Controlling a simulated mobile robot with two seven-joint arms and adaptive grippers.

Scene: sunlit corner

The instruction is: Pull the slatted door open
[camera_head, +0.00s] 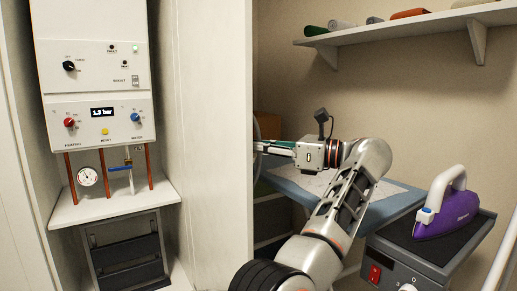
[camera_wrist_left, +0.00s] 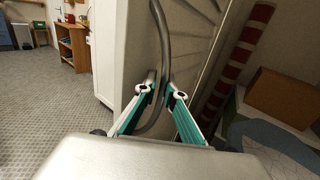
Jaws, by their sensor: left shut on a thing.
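The slatted door (camera_wrist_left: 203,22) shows close up in the wrist view, with pale slats at the top. In the head view I take the tall white panel (camera_head: 215,140) to be this door, with its slats out of sight. A curved grey bar handle (camera_wrist_left: 165,40) stands out from the slatted face. In the head view the handle (camera_head: 257,168) shows just past the panel's right edge, partly hidden. My left gripper (camera_head: 263,147) is shut on the handle, with a fingertip on each side of the bar in the wrist view (camera_wrist_left: 161,92). My right gripper is not in view.
A boiler (camera_head: 95,75) with knobs and pipes stands left of the panel. An ironing board (camera_head: 300,185) lies behind my left arm, and a purple iron (camera_head: 445,210) rests on a grey unit at right.

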